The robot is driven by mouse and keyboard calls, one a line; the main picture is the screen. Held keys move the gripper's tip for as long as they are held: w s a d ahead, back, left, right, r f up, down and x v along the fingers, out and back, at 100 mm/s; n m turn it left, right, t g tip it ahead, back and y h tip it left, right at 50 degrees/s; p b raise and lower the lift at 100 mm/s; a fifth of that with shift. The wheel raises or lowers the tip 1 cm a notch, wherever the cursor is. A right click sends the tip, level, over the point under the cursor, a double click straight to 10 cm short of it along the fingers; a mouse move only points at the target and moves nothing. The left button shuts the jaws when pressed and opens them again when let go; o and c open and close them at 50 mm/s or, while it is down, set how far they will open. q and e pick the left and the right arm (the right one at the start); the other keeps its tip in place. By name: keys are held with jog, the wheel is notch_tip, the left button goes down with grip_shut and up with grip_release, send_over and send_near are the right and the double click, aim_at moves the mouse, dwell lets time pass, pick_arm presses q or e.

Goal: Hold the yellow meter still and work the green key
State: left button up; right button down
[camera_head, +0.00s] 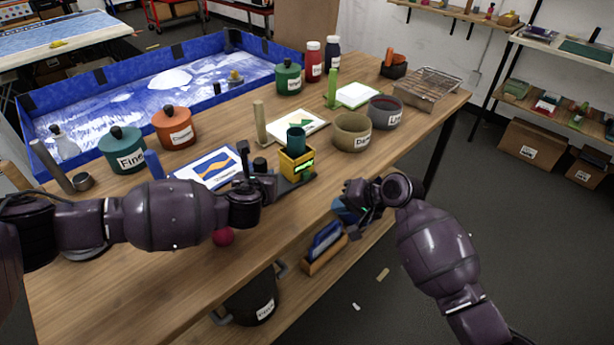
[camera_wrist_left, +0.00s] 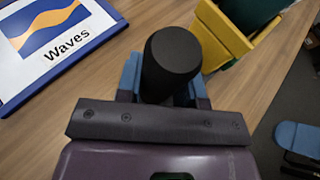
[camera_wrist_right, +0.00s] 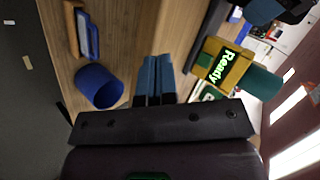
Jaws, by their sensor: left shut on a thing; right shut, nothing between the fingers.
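The yellow meter (camera_head: 297,164) stands upright near the table's front edge, its lit display reading "Ready" in the right wrist view (camera_wrist_right: 222,65). A dark green cylinder (camera_head: 296,138), which looks like the green key, stands on its top; it also shows in the right wrist view (camera_wrist_right: 262,81). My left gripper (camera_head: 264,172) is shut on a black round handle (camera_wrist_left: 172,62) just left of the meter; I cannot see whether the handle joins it. My right gripper (camera_head: 343,210) is shut and empty, apart from the meter, to its right by the table edge.
A "Waves" board (camera_head: 208,168) lies left of the meter. Bowls (camera_head: 351,133) stand behind it to the right, and lidded pots (camera_head: 173,128) to the left. A red ball (camera_head: 223,236) is near the front edge. A blue cup (camera_wrist_right: 99,86) shows in the right wrist view.

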aim_at(301, 184)
jog(key=shift+w+a, duration=1.45)
jog(key=shift+w, duration=0.25)
jog(key=shift+w+a, duration=1.4)
jog(key=shift+w, duration=0.25)
jog(key=shift+w+a, duration=0.1)
jog(key=shift+w, duration=0.05)
jog(key=shift+w+a, duration=0.15)
jog(key=shift+w+a, duration=0.35)
jog(key=shift+w, duration=0.05)
dwell(0.8)
dwell(0.3)
jog(key=shift+s+d, duration=0.6)
jog(key=shift+s, duration=0.15)
jog(key=shift+s+d, duration=1.65)
jog(key=shift+s, duration=0.25)
